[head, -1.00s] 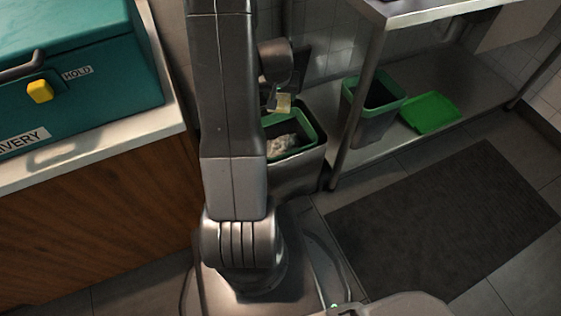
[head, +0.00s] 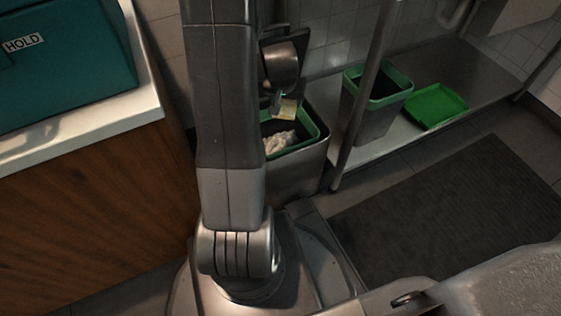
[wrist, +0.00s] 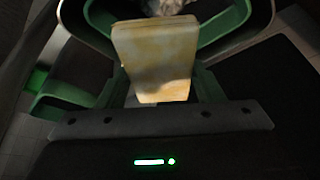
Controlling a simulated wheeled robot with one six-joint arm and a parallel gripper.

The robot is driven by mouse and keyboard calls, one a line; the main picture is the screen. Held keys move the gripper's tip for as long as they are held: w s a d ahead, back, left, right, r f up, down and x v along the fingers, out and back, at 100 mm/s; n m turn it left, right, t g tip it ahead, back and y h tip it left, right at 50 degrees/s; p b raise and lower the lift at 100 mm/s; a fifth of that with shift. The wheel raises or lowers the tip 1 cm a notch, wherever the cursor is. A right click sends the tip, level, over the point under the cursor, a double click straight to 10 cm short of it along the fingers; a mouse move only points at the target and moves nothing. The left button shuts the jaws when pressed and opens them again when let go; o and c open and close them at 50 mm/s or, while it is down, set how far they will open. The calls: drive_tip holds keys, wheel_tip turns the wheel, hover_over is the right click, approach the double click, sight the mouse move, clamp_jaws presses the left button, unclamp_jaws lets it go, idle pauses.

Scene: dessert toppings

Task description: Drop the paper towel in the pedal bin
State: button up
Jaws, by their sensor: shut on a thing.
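My gripper (head: 276,103) is shut on a folded, pale yellow paper towel (head: 288,109), partly hidden behind my arm in the head view. In the wrist view the towel (wrist: 155,60) stands out flat from between the green fingers of my gripper (wrist: 158,88). The pedal bin (head: 300,176) is a steel bin with a green inner rim, on the floor behind my arm. It is open, with crumpled whitish waste inside. The towel is over the bin's opening or its back edge; the exact height is unclear. The bin's rim (wrist: 236,25) also shows in the wrist view.
A second green-rimmed bin (head: 373,118) and a green tray or lid (head: 437,106) are on a low steel shelf at right; its post (head: 362,95) is close to the pedal bin. A wooden counter (head: 95,215) with a teal box (head: 65,75) is at left. A dark mat (head: 460,215) lies at right.

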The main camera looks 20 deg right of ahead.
drive_tip(key=shift+f+b, duration=0.35)
drive_tip(key=shift+f, duration=0.5)
drive_tip(key=o, duration=1)
drive_tip(key=shift+o, duration=0.2)
drive_tip(key=shift+r, duration=0.1)
drive_tip(key=p+v, duration=0.5)
drive_tip(key=v, duration=0.8)
drive_tip(key=shift+s+r+p, duration=0.25)
drive_tip(key=shift+r+p, duration=0.05)
drive_tip(key=shift+p, duration=0.05)
drive_tip(key=shift+a+f, duration=0.1)
